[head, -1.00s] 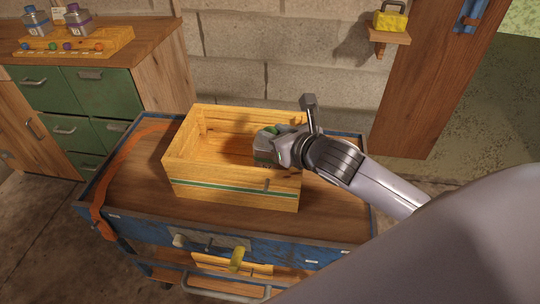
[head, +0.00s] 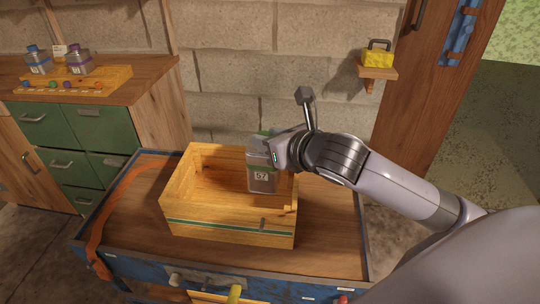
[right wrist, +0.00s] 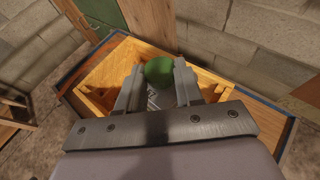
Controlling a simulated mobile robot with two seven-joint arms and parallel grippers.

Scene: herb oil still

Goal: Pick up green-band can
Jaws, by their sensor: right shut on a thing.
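The can (head: 262,179) is grey metal with a green top and a pale label reading "57". My right gripper (head: 270,150) is shut on its upper part and holds it upright, raised within the right side of the wooden crate (head: 215,228). The can's whole label side shows above the crate's front rim. In the right wrist view the can's round green top (right wrist: 160,68) sits between the two fingers (right wrist: 158,88). The fingers hide part of the can's upper body in the head view. My left gripper is out of view.
The crate, with a green stripe, stands on a blue-edged wooden cart top (head: 330,232). An orange strap (head: 103,215) lies at the cart's left. Two bottles stand on a rack (head: 75,80) on the left cabinet. A yellow box (head: 378,57) sits on a wall shelf.

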